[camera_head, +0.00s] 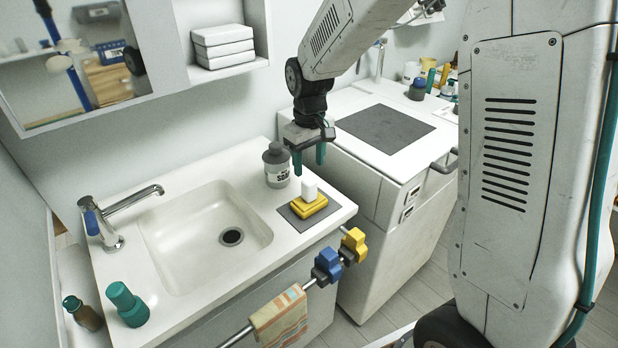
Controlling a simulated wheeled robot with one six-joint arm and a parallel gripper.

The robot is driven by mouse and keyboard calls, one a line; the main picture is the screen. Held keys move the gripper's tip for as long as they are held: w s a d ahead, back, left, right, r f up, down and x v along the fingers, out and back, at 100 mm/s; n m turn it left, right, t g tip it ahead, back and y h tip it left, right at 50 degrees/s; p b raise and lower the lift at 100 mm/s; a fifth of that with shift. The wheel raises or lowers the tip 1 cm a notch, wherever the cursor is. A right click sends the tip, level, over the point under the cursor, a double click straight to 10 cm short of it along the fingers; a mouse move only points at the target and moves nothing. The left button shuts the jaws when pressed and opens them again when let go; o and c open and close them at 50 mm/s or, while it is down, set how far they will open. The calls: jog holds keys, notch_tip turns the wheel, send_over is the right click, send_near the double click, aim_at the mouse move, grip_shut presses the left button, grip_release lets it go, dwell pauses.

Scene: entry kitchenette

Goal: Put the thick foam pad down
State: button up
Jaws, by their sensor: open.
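A thick yellow pad (308,207), which looks like the foam pad, lies on a dark grey mat (289,214) at the right front corner of the sink counter. A small white block (309,189) sits upright on top of it or just behind it; I cannot tell which. My gripper (309,164) has teal fingers pointing down and spread apart. It is empty and hangs above the white block and the pad, with a visible gap below the fingertips.
A grey-lidded canister (277,166) stands close left of my gripper. The sink basin (205,235) and tap (115,215) are further left. A rail (240,336) with blue and yellow knobs and a striped towel (279,319) runs along the front. A white appliance (375,190) stands right.

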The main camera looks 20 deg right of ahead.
jog(key=shift+r, duration=1.45)
jog(key=shift+s+r, duration=0.15)
jog(key=shift+r, duration=0.05)
jog(key=s+d+r+m, duration=0.1)
jog(key=s+r, duration=0.2)
jog(key=s, duration=0.7)
jog(key=s+d+r+m, duration=0.1)
jog(key=s+r, duration=0.2)
jog(key=s, duration=0.7)
jog(key=s+d+r+m+t, duration=0.1)
jog(key=s+r, duration=0.3)
jog(key=s, duration=0.6)
jog(key=shift+m, duration=0.3)
jog(key=shift+o, duration=0.5)
